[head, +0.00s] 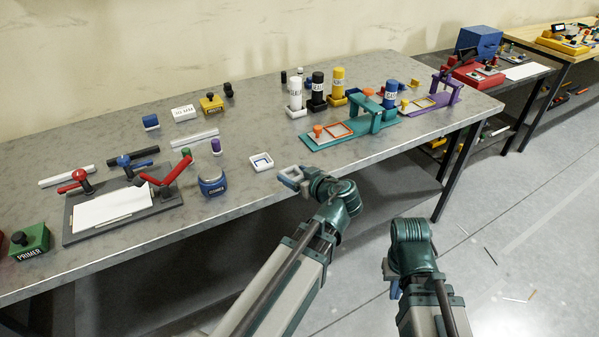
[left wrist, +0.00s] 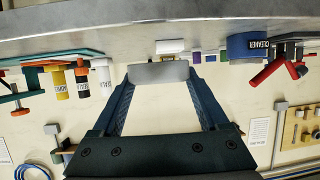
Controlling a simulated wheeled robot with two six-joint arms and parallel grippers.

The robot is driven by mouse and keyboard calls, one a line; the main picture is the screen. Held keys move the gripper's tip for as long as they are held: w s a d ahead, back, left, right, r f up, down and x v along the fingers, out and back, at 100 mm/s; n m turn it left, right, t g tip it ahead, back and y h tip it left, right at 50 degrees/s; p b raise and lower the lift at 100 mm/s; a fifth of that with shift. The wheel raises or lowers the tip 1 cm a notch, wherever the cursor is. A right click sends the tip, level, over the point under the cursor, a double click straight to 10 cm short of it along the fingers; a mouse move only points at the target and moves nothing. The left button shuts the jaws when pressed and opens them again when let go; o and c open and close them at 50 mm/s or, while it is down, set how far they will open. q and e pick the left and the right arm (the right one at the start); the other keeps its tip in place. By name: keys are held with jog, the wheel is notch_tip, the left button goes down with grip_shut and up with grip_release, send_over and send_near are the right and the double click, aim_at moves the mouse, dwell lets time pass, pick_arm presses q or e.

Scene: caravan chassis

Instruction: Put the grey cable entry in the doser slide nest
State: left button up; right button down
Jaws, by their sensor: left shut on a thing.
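The grey cable entry (left wrist: 160,73) is a flat grey block held between the fingertips of my left gripper (left wrist: 160,82). In the head view my left gripper (head: 291,177) is at the bench's front edge, just right of a small white square frame; the cable entry is hard to make out there. A teal slide fixture (head: 352,137) with an orange square frame (head: 341,130) stands to the right, and a purple one (head: 436,104) beyond it. I cannot tell which holds the doser slide nest. My right gripper (head: 393,287) hangs low before the bench, mostly hidden by its arm.
The white square frame (head: 261,163) sits near the front edge. White, black, yellow and blue bottles stand behind the teal fixture. A blue cleaner pot (head: 212,184) and a clamp board (head: 110,211) are on the left. Bench top (head: 262,125) is clear in the middle.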

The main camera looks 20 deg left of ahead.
pick_arm(q)
notch_tip(320, 180, up, 6)
jog(key=p, duration=0.6)
jog(key=shift+r, duration=0.2)
notch_tip(320, 180, down, 7)
jog(key=b, duration=0.6)
jog(key=shift+r, duration=0.3)
